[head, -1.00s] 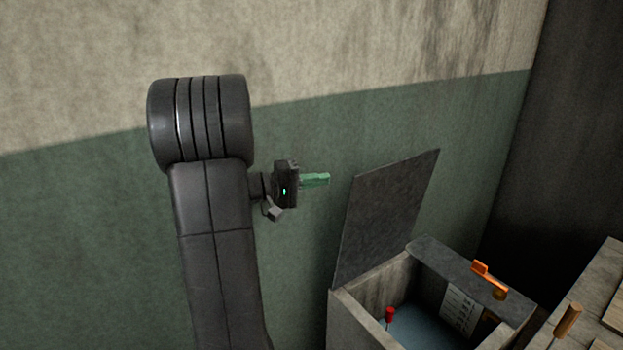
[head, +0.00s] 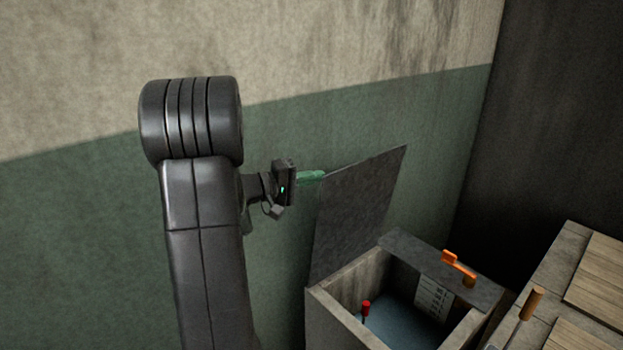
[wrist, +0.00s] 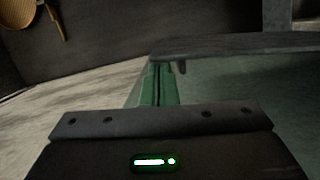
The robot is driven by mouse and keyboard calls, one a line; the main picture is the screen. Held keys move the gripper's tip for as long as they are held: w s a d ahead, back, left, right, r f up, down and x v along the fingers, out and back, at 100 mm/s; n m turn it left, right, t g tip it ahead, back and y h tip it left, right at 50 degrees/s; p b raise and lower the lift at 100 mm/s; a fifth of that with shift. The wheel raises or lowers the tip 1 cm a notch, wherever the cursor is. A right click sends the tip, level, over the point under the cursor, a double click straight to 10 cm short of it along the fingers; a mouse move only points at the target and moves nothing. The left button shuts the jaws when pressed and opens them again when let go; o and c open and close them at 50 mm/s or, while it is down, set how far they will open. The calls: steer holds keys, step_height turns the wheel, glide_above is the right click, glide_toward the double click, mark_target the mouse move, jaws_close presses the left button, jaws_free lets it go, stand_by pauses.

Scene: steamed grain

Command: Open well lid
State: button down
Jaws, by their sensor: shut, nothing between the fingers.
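The well lid (head: 355,210) is a dark grey slab standing raised, close to upright, along the left side of the well box (head: 338,318). The box's opening is uncovered, with bluish water or a bluish floor (head: 400,325) inside. My gripper (head: 312,176) has green fingers, shut and empty, at the lid's upper left edge. In the wrist view the shut green fingers (wrist: 158,85) point at a dark slab edge (wrist: 230,45), probably the lid. I cannot tell whether they touch it.
A red-tipped lever (head: 366,308) and a paper sheet (head: 433,298) show inside the box. An orange handle (head: 459,266) sits on the fixed grey top. A stone-and-wood surface (head: 570,290) with a wooden handle (head: 531,303) is at right. The green-and-beige wall is behind.

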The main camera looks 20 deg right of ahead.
steer(key=s+d+f+m+b, duration=0.1)
steer(key=s+d+b, duration=0.1)
steer(key=s+b, duration=0.4)
steer(key=shift+s+f+m+b, duration=0.15)
steer(key=shift+s+m+b, duration=0.2)
steer(key=shift+b, duration=0.95)
steer(key=shift+a, duration=0.1)
